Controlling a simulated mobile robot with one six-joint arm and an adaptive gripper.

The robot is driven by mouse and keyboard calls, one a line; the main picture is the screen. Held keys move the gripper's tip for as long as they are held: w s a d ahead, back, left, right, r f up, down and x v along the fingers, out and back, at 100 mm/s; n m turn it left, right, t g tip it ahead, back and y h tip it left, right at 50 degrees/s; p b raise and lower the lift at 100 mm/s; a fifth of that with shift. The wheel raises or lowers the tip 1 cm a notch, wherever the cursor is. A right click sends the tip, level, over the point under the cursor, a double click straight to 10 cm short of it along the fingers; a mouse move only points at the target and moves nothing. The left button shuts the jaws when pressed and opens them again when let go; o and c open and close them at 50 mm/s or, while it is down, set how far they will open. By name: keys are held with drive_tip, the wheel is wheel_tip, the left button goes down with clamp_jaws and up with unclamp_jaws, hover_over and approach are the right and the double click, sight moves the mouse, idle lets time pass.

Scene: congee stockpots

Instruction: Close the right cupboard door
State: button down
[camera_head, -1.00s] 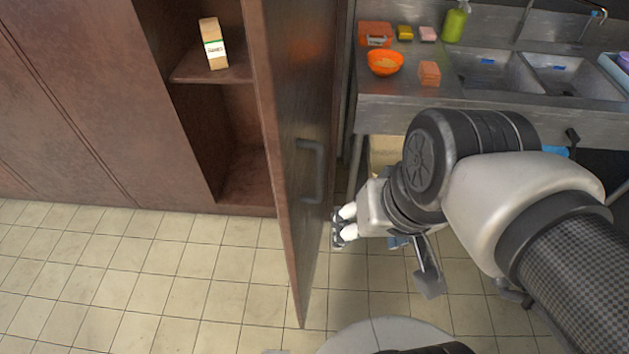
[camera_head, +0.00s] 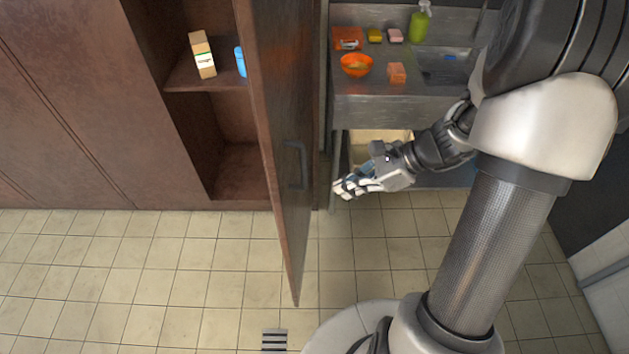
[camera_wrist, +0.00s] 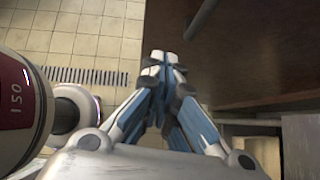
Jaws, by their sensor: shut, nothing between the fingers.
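The right cupboard door (camera_head: 277,120) is brown and stands wide open, swung out toward me. Its dark bar handle (camera_head: 295,165) is on the door's right face. My gripper (camera_head: 345,190) is shut and empty, just to the right of the door, with a gap between them in the head view. In the wrist view my closed fingertips (camera_wrist: 160,60) point up the picture, with the brown door panel (camera_wrist: 250,40) to their right. Whether they touch it cannot be told there. The open cupboard shelf (camera_head: 215,78) shows left of the door.
A carton (camera_head: 202,55) and a blue bottle (camera_head: 240,61) stand on the shelf. A steel counter (camera_head: 370,110) with an orange bowl (camera_head: 356,65), a green bottle (camera_head: 419,22) and a sink is on the right. The tiled floor (camera_head: 180,270) in front is clear.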

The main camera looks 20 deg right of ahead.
drive_tip(key=b, duration=0.4)
approach(287, 207)
wheel_tip(287, 207, down, 4)
drive_tip(key=shift+w+a+r, duration=0.2)
drive_tip(key=shift+a, duration=0.25)
drive_tip(key=shift+w+a+r, duration=0.15)
drive_tip(key=shift+w+a, duration=0.1)
drive_tip(key=shift+a, duration=0.25)
drive_tip(key=shift+w+a+r, duration=0.2)
drive_tip(key=shift+a, duration=0.25)
